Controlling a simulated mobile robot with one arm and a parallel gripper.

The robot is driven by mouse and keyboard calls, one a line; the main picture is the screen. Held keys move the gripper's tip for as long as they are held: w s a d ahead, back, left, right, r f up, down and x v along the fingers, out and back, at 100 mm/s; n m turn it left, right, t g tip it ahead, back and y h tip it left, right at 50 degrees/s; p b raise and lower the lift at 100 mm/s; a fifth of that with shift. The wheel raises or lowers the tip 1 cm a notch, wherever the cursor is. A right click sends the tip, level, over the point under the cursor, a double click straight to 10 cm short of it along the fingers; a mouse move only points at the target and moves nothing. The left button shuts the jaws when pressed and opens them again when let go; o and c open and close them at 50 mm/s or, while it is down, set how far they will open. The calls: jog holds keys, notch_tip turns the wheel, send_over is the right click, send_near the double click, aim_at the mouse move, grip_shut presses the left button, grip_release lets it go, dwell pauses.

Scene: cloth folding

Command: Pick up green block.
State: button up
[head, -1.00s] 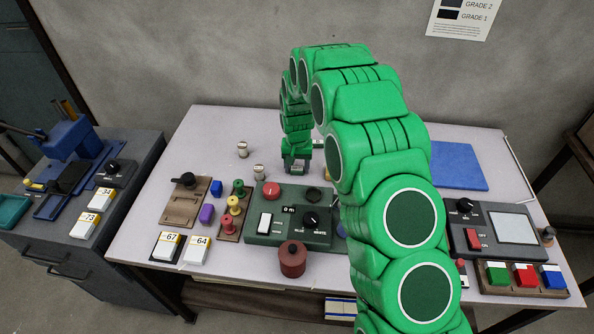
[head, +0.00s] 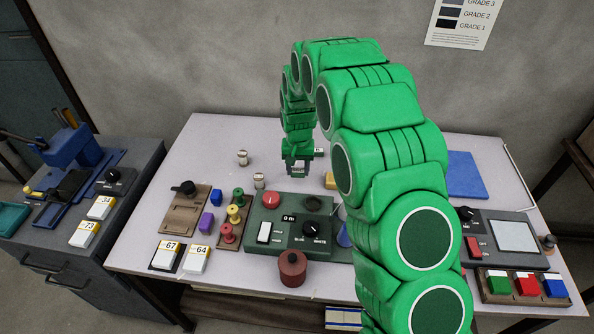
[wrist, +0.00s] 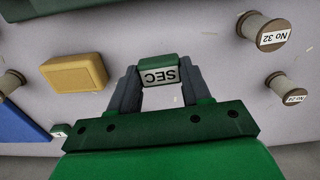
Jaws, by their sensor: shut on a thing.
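A small green block (wrist: 158,72) with a white face reading "SEC" sits between my fingertips in the wrist view. My gripper (wrist: 158,80) is shut on it, one grey finger at each side. In the head view my gripper (head: 297,168) hangs over the back middle of the table, behind the green control box; the held block is too small to make out there. Another green block (head: 498,283) sits in a tray at the table's front right, beside a red one and a blue one. A small green-and-white labelled piece (wrist: 60,130) lies left of my gripper in the wrist view.
A yellow block (wrist: 75,73) lies close beside my gripper. Labelled spools (wrist: 264,30) stand on its other side. The control box (head: 291,232) with knobs stands in front. A blue mat (head: 466,174) lies at the back right. The table's back left is mostly clear.

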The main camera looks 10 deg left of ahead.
jog(key=s+d+r, duration=0.4)
jog(key=s+r, duration=0.4)
jog(key=s, duration=0.3)
jog(key=shift+s+r, duration=0.15)
jog(key=shift+s, duration=0.25)
jog(key=shift+d, duration=0.1)
jog(key=w+d+r, duration=0.1)
jog(key=w+d, duration=0.2)
jog(key=d, duration=1)
jog(key=w+d, duration=0.2)
jog(key=d, duration=1.1)
jog(key=w+d+r, duration=0.1)
jog(key=w+d, duration=0.2)
jog(key=d, duration=1)
jog(key=shift+m, duration=0.4)
jog(key=w+d+f, duration=0.1)
jog(key=w+f, duration=0.2)
jog(key=w, duration=0.1)
jog(key=w+d+f, duration=0.1)
jog(key=w+f, duration=0.2)
jog(key=w, duration=0.1)
jog(key=w+d+f, duration=0.2)
jog(key=w+f, duration=0.1)
jog(key=w, duration=0.1)
jog(key=shift+w+d+f, duration=0.1)
jog(key=shift+f, duration=0.05)
jog(key=shift+w+d+f, duration=0.1)
jog(key=shift+w+f, duration=0.2)
jog(key=shift+f, duration=1.65)
